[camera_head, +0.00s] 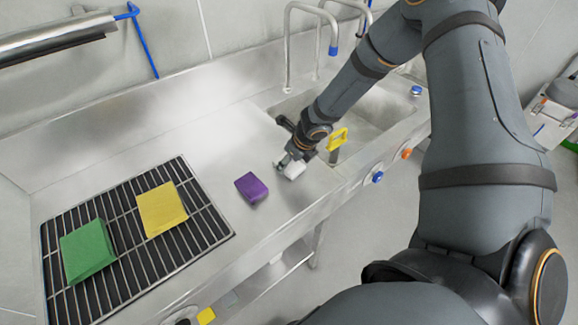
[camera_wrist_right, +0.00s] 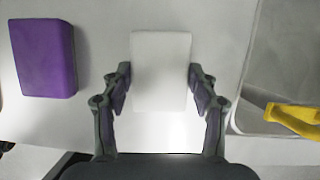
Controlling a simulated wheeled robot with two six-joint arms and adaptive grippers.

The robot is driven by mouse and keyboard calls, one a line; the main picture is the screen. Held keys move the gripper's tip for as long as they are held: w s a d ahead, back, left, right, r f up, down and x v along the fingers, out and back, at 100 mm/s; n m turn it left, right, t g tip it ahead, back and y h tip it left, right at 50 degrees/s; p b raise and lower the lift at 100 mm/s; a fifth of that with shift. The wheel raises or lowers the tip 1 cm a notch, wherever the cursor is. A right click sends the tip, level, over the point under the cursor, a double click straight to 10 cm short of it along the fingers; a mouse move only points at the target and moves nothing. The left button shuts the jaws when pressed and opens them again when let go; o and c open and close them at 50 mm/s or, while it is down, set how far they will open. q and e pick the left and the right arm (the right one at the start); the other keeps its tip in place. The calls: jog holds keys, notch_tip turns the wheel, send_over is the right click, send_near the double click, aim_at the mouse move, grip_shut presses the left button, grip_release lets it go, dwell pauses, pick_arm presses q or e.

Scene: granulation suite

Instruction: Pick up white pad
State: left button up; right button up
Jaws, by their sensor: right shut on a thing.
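The white pad (camera_head: 293,170) is on the steel counter between the purple pad and the sink in the head view. In the right wrist view the white pad (camera_wrist_right: 161,72) stands between my right gripper's fingers. My right gripper (camera_wrist_right: 160,90) is shut on its two sides, and its far end sticks out past the fingertips. In the head view my right gripper (camera_head: 286,160) partly covers the pad. I cannot tell whether the pad touches the counter. My left gripper is not in view.
A purple pad (camera_head: 251,188) lies left of the white pad. A yellow pad (camera_head: 161,209) and a green pad (camera_head: 87,251) lie on a wire rack (camera_head: 211,225). The sink (camera_head: 376,125), with a yellow object (camera_head: 338,138) at its near edge, is to the right.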

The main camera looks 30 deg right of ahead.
aim_at(292, 164)
jog(key=shift+r+p, duration=0.45)
jog(key=r+p, duration=0.4)
jog(key=shift+s+d, duration=0.1)
jog(key=shift+d, duration=0.2)
jog(key=s+d+r+p, duration=0.7)
jog(key=d+p, duration=0.4)
jog(key=p, duration=0.3)
jog(key=shift+d+r, duration=0.3)
jog(key=shift+r, duration=0.25)
